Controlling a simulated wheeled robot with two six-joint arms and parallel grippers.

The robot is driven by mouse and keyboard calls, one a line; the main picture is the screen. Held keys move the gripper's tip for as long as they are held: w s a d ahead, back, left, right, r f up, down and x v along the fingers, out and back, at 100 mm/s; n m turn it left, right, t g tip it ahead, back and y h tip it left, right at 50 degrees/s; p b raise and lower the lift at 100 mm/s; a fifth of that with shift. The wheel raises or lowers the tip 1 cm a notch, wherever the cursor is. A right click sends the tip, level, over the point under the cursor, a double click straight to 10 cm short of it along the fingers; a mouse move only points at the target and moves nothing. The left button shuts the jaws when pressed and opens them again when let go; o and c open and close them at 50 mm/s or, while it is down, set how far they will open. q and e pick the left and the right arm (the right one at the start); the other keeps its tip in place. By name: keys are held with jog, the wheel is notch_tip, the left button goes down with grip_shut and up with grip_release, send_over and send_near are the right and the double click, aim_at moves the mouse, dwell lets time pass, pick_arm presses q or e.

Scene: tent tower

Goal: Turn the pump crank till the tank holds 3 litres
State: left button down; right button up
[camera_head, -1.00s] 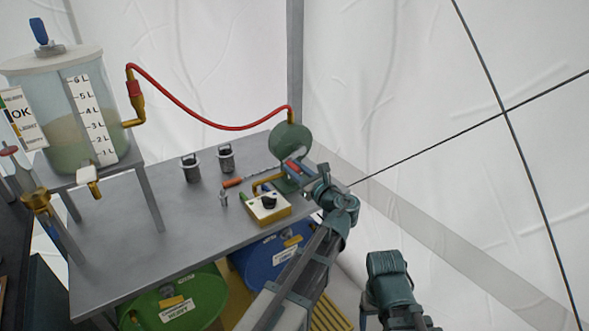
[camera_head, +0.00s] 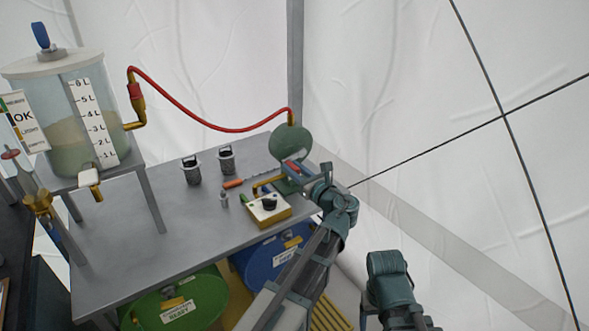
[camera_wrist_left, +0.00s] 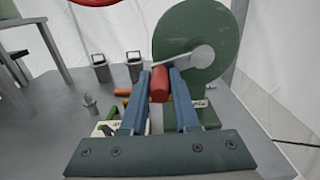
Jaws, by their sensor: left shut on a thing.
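The clear tank (camera_head: 60,130) stands on a raised stand at the left in the head view. Its white scale (camera_head: 93,120) runs from 1 L to 6 L. The tank holds greenish liquid with a tan surface; the level appears around the 2 to 3 L marks, but the slanted view leaves it uncertain. The green round pump wheel (camera_head: 291,143) is at the table's far right corner. Its crank arm and red handle (camera_wrist_left: 160,86) show in the left wrist view. My left gripper (camera_head: 294,163) is shut around the red handle. My right gripper is out of view.
A red hose (camera_head: 205,126) joins pump and tank. On the grey table (camera_head: 150,225) are two small lidded canisters (camera_head: 191,170), an orange-handled tool (camera_head: 233,183) and a yellow-white box with a black knob (camera_head: 268,208). Green (camera_head: 205,295) and blue (camera_head: 255,262) drums stand below.

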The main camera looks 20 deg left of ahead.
pick_arm(q)
jog(key=r+m, duration=0.1)
jog(key=m+p, duration=0.1)
jog(key=m, duration=0.1)
jog(key=shift+s+r, duration=0.1)
jog(key=shift+r, duration=0.25)
jog(key=shift+r+m+p, duration=0.5)
jog(key=shift+m+p, duration=0.15)
jog(key=shift+m, duration=0.45)
jog(key=c, duration=0.7)
grip_release()
jog(key=shift+o, duration=0.2)
